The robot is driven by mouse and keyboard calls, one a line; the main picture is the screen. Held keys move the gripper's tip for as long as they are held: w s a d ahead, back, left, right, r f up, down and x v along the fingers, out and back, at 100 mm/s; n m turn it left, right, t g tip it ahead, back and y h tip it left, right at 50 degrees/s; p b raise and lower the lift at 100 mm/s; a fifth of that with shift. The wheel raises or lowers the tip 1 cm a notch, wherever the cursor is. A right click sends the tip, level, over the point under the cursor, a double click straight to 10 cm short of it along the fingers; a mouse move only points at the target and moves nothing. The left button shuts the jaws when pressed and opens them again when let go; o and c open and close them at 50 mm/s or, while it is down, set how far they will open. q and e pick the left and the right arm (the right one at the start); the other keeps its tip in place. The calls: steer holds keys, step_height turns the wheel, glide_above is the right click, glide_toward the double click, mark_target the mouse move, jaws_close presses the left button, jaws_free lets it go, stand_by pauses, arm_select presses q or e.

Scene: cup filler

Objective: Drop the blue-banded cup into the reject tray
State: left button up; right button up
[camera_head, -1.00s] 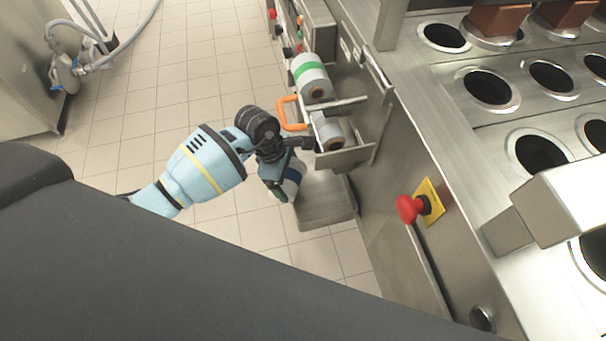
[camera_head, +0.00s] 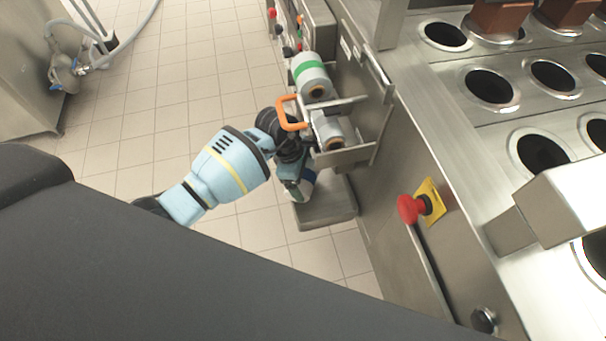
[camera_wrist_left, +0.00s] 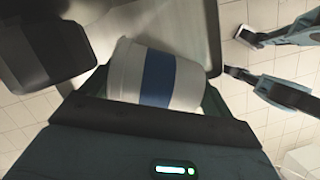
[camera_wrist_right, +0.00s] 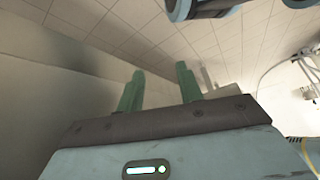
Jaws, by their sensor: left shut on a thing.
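My left gripper (camera_head: 297,183) is shut on the blue-banded cup (camera_head: 309,184), which my gripper partly hides in the head view. In the left wrist view the white cup with its blue band (camera_wrist_left: 157,78) lies sideways across the picture, between the fingers. The reject tray (camera_head: 328,214) is a metal tray low against the machine's side. The cup overlaps the tray's left part in the head view; its height above the tray is hard to tell. My right gripper (camera_wrist_right: 158,90) has its green fingers apart, with nothing between them.
Just above the tray, a metal holder (camera_head: 345,156) with an orange handle (camera_head: 290,113) juts from the machine and holds a pale roll. A green-banded roll (camera_head: 311,75) sits behind it. A red stop button (camera_head: 410,208) is to the right.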

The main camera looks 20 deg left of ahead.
arm_select(q)
steer(key=o, duration=0.7)
steer(key=shift+f, duration=0.1)
steer(key=shift+o, duration=0.2)
steer(key=shift+r, duration=0.3)
steer(key=s+a+r+b, duration=0.1)
steer(key=a, duration=1.1)
steer(key=shift+s+a, duration=0.15)
steer(key=shift+s, duration=0.2)
